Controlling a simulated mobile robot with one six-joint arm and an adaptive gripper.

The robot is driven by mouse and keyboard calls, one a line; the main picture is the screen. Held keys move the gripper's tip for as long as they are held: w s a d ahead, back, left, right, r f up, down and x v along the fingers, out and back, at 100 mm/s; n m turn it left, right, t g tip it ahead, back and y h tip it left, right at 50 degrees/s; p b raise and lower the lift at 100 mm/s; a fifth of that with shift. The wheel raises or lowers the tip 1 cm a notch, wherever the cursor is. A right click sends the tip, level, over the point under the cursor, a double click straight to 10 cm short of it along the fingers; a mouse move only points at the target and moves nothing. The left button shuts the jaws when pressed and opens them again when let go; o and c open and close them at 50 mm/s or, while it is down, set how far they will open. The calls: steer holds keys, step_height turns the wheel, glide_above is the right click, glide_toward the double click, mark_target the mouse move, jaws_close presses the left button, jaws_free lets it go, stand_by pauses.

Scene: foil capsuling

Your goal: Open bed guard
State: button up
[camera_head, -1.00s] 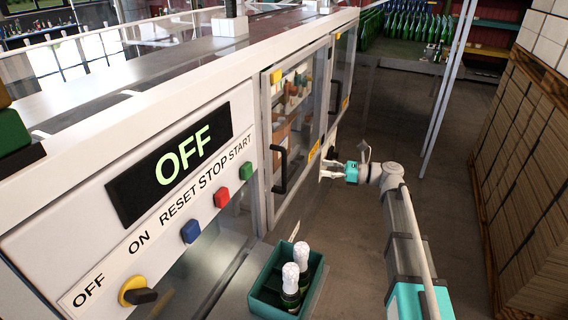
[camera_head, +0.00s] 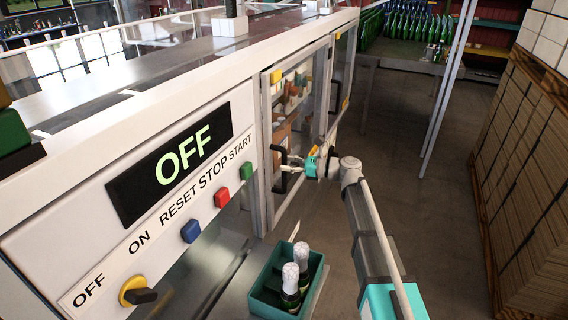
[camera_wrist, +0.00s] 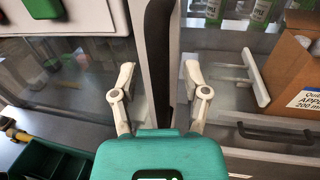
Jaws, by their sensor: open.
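The bed guard is a framed clear door (camera_head: 264,120) in the machine's side, and it looks closed. Its black upright handle (camera_head: 281,178) is partly behind my gripper (camera_head: 291,164) in the head view. In the wrist view the handle (camera_wrist: 158,45) runs upright between the two fingers of my gripper (camera_wrist: 159,75). The fingers are open, with a gap visible on both sides of the handle. I cannot tell whether either finger touches it.
A green crate (camera_head: 262,291) with foil-topped bottles stands below the door. Stacked cartons (camera_head: 522,190) line the right.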

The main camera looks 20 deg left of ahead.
steer(key=shift+s+a, duration=0.1)
steer(key=shift+a, duration=0.5)
jaws_close()
